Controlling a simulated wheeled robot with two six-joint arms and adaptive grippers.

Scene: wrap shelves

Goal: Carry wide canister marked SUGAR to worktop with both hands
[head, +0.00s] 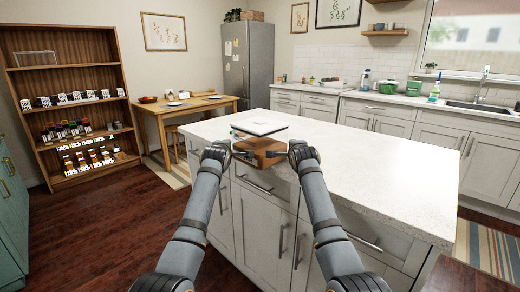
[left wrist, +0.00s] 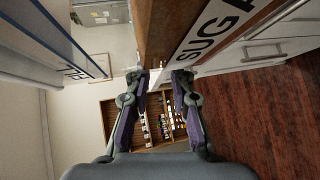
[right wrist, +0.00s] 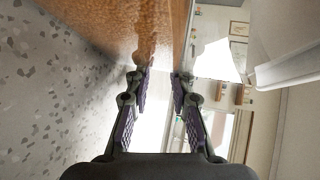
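The wide canister (head: 262,152) is a brown wooden-looking box between my two grippers, at the near edge of the worktop (head: 370,165). Its white label marked SUGAR (left wrist: 212,32) shows partly in the left wrist view. My left gripper (head: 228,151) has its fingertips against the canister's left side, slightly apart. My right gripper (head: 292,151) meets its right side the same way, with the brown wall (right wrist: 120,25) close in the right wrist view. Both grippers appear shut on the canister; the exact contact points are partly hidden. Whether its underside touches the worktop is unclear.
A white square slab (head: 259,123) with dark edges shows just behind the canister. The worktop to the right is clear. A wooden shelf (head: 75,95) with several small items stands at left, a table (head: 185,106) behind. Cabinet fronts (head: 330,240) face me.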

